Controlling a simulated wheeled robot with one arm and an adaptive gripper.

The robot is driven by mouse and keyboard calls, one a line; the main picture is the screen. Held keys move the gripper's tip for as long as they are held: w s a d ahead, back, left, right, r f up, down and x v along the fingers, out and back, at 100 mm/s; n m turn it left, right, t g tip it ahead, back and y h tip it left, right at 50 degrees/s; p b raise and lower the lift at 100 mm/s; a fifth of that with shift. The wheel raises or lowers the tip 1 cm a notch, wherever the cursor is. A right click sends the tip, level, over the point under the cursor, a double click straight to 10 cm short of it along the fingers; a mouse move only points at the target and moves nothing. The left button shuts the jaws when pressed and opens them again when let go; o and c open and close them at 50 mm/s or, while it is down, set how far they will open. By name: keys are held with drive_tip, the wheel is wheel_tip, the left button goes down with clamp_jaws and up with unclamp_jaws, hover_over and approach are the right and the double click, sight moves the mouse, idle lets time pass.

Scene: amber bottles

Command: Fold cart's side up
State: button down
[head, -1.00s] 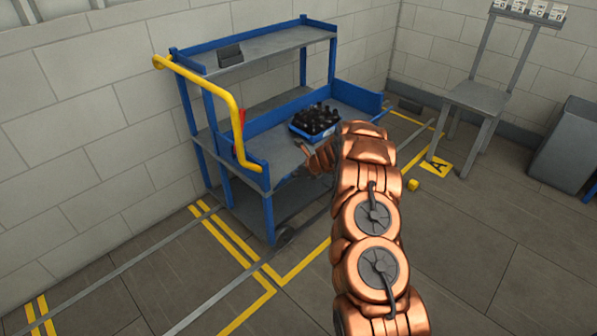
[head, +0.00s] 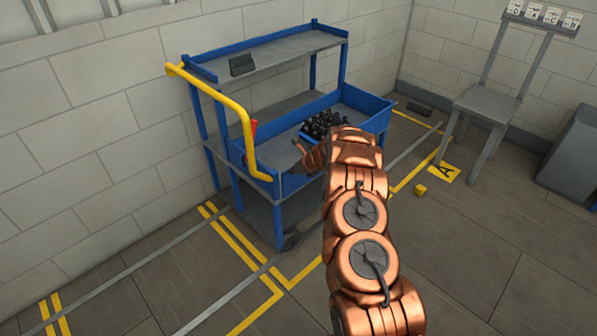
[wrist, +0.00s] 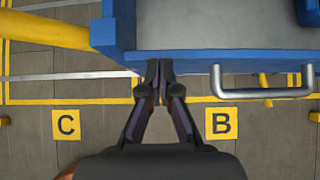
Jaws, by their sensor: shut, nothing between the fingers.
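The blue cart (head: 284,227) stands by the wall. Dark bottles (head: 322,124) stand on the middle shelf.
A yellow push bar (head: 246,125) sticks out at the cart's left end. A grey chair-like stand (head: 487,103) and a dark bin (head: 572,150) are at the right. Floor squares C (wrist: 66,126) and B (wrist: 222,124) lie below.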

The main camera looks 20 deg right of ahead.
drive_tip(key=shift+w+r, duration=0.15)
drive_tip(key=shift+w, duration=0.35)
drive_tip(key=shift+d, duration=0.1)
